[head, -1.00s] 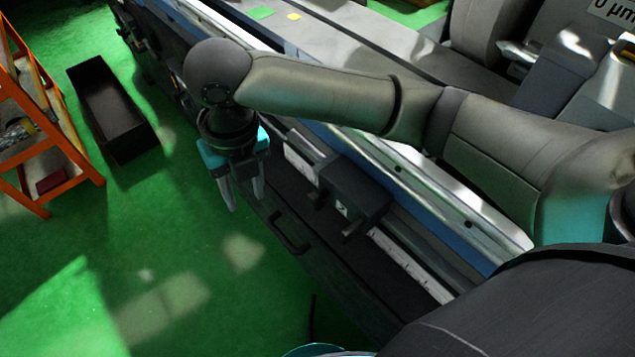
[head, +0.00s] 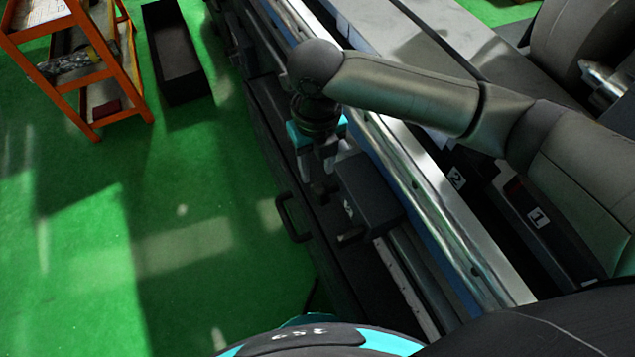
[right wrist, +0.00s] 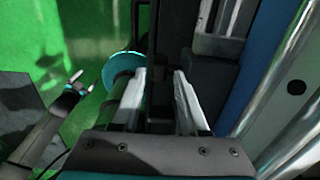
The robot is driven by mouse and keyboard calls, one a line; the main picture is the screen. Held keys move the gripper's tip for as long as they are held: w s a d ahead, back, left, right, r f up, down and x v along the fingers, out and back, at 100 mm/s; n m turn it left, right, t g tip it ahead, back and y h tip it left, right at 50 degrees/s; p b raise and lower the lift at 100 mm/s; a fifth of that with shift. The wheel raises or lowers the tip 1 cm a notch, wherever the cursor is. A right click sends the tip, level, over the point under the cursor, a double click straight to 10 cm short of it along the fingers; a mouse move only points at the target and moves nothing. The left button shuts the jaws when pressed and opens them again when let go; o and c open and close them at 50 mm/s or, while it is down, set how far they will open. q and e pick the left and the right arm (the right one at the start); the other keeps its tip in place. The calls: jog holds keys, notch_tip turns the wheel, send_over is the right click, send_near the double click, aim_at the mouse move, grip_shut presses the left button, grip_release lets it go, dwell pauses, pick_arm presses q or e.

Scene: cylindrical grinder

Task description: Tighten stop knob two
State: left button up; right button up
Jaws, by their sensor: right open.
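A dark stop block (head: 368,192) sits on the rail along the front of the grinder, with a small white label on its face. A short dark knob (head: 350,236) sticks out at its near end and another (head: 320,190) at its far end. I cannot read which is number two. My right gripper (head: 317,163) is open, pointing down close to the far knob. In the right wrist view its two pale fingers (right wrist: 160,78) stand apart with dark machine parts between and beyond them. I cannot tell whether they touch the knob.
A black drawer handle (head: 288,218) sticks out of the machine's front. Bright metal ways (head: 430,215) run behind the block. Open green floor (head: 130,225) lies to the left, with an orange ladder (head: 88,80) and a black bin (head: 178,55) farther off.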

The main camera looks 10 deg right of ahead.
aim_at(317, 183)
notch_tip(317, 183, down, 6)
jog(key=shift+b, duration=0.55)
jog(key=shift+c, duration=0.3)
grip_shut()
